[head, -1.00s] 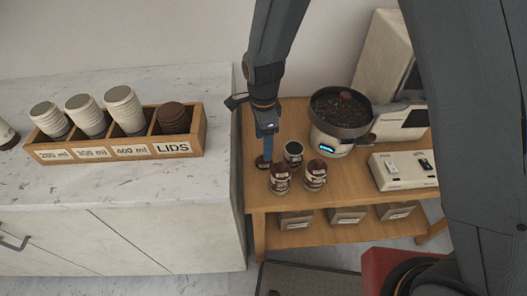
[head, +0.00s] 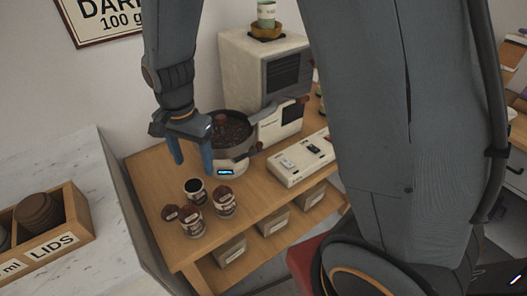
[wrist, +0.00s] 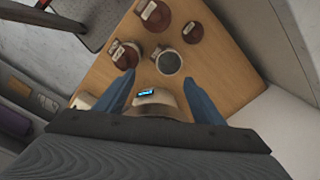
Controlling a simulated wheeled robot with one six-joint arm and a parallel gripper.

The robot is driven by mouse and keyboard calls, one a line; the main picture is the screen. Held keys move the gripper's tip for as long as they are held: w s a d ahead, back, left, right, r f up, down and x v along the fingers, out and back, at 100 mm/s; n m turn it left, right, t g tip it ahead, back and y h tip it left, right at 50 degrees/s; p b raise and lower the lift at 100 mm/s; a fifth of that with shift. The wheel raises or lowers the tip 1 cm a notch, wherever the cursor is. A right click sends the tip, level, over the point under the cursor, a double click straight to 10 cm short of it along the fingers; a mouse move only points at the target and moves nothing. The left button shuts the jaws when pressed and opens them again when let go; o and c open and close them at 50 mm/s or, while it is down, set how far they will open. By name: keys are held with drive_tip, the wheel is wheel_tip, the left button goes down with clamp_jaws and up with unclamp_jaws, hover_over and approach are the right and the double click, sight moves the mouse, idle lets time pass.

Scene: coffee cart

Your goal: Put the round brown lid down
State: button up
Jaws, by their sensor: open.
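The round brown lid (head: 170,212) lies flat on the wooden table, left of the jars and apart from my gripper. It carries a pale label in the wrist view (wrist: 193,32). An open jar (head: 194,190) with dark contents and no lid stands beside it. Two jars with brown lids, one in front (head: 192,222) and one at right (head: 224,203), stand close by. My gripper (head: 193,165) is open and empty, above the table behind the jars. Its two blue fingers (wrist: 158,76) are spread in the wrist view.
A scale with a dark round pan (head: 230,130) stands behind and right of my gripper. A white switch box (head: 300,158) is farther right. A wooden lid rack (head: 75,225) sits on the marble counter at left. The table's front left is clear.

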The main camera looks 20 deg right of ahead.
drive_tip(key=s+d+r+n, duration=0.2)
drive_tip(key=s+d+n, duration=0.2)
drive_tip(key=d, duration=0.4)
drive_tip(key=s+d+r+n, duration=0.2)
drive_tip(key=s+d+n, duration=0.2)
drive_tip(key=d, duration=0.5)
drive_tip(key=shift+s+r+n+t, duration=0.25)
drive_tip(key=shift+s+n+t, duration=0.05)
drive_tip(key=shift+s, duration=0.2)
